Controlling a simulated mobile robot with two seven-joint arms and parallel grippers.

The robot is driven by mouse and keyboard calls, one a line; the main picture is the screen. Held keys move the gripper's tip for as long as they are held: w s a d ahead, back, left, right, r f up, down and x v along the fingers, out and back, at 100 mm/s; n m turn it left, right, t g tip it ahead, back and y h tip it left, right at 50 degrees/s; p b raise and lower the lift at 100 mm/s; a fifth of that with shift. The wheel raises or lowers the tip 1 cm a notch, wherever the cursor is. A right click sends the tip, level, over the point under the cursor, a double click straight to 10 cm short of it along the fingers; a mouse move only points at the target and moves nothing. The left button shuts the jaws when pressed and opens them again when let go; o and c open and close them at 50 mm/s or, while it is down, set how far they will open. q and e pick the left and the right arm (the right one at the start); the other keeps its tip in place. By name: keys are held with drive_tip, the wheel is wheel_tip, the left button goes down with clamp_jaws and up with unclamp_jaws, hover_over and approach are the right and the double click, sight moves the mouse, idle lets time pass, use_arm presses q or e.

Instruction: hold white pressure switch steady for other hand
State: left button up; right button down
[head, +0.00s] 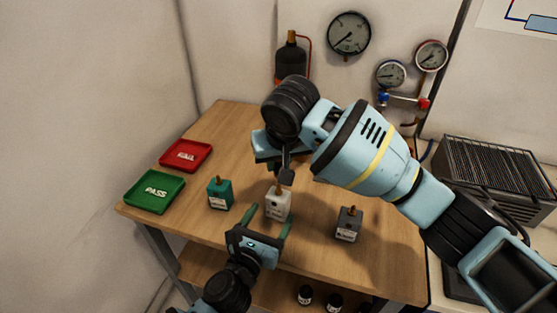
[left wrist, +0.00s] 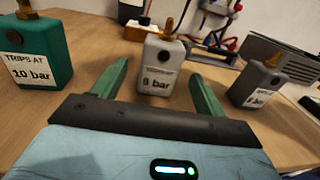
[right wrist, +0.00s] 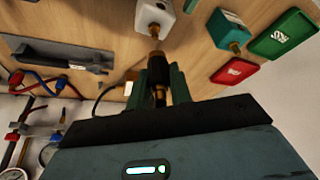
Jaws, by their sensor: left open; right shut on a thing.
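The white pressure switch (head: 278,203) stands upright on the wooden table with a brass port on top. It also shows in the left wrist view (left wrist: 157,82), its label digit hard to read. My left gripper (head: 264,226) is open, its green fingers (left wrist: 157,72) on either side of the switch's near face, with visible gaps. My right gripper (right wrist: 160,75) is shut on a dark hose fitting (right wrist: 158,92) with a brass part. The fitting (head: 287,177) is above the white switch, close to its brass port; whether they touch is unclear.
A green switch (head: 220,194) marked 10 bar stands left, a grey switch (head: 348,224) right. Green PASS (head: 177,203) and red (head: 206,149) trays lie at the table's left. Gauges (head: 349,35) and a black bottle-like vessel (head: 291,62) are behind. Bare table lies between the switches.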

use_arm(q)
drive_tip(key=v, duration=0.6)
drive_tip(key=shift+s+a, duration=0.15)
drive_tip(key=shift+s, duration=0.2)
drive_tip(key=shift+r+p, duration=1.15)
drive_tip(key=shift+r, duration=0.15)
use_arm(e)
drive_tip(key=shift+t, duration=0.4)
drive_tip(key=shift+r, duration=3.4)
use_arm(q)
drive_tip(key=shift+r+p, duration=1)
drive_tip(key=shift+r, duration=0.15)
drive_tip(key=shift+r+p, duration=0.45)
drive_tip(key=shift+r, duration=0.7)
use_arm(e)
wheel_tip(320, 180, up, 10)
drive_tip(key=s+t, duration=0.1)
drive_tip(key=shift+f, duration=0.15)
use_arm(q)
drive_tip(key=shift+f, duration=0.1)
use_arm(e)
drive_tip(key=shift+f, duration=0.1)
